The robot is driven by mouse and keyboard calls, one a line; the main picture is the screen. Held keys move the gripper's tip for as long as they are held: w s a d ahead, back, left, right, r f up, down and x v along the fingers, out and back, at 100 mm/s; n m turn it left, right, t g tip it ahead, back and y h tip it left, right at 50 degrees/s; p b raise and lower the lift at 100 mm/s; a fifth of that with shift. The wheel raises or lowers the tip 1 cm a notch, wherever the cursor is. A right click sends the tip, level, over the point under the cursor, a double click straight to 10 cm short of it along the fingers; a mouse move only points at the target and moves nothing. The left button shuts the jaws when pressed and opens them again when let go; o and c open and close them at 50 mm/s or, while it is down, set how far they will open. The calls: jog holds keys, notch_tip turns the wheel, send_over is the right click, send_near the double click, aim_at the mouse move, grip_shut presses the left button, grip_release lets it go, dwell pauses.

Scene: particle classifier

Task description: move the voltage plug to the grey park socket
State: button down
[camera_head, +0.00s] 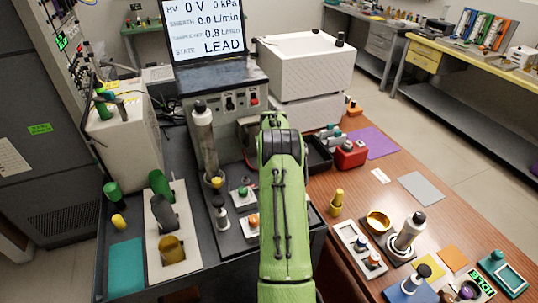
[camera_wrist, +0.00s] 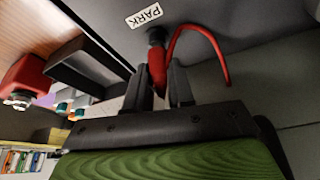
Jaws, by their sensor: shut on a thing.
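In the wrist view, my gripper (camera_wrist: 160,74) is closed around a red plug (camera_wrist: 157,62), with a dark finger on each side. A red cable (camera_wrist: 207,33) loops up from the plug and down to the right. The plug's far end meets a dark grey socket (camera_wrist: 155,37) on a grey panel, just below a white PARK label (camera_wrist: 144,15). I cannot tell how deep the plug sits in the socket. In the head view, my green arm hides the gripper, plug and socket.
The instrument cabinet (camera_head: 228,116) with its screen (camera_head: 208,30) stands beyond my arm. A black tray (camera_head: 318,155) and a red block (camera_head: 350,155) lie to its right; both show in the wrist view. The bench carries several bottles, dishes and small parts. A purple mat (camera_head: 381,142) lies clear.

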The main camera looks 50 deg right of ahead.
jog(key=shift+f+b, duration=0.35)
jog(key=shift+f, duration=0.25)
jog(key=c, duration=0.9)
grip_release()
jog(key=p+v, duration=0.1)
jog(key=v, duration=1.4)
jog(key=shift+s+r, duration=0.1)
jog(key=shift+r, duration=0.3)
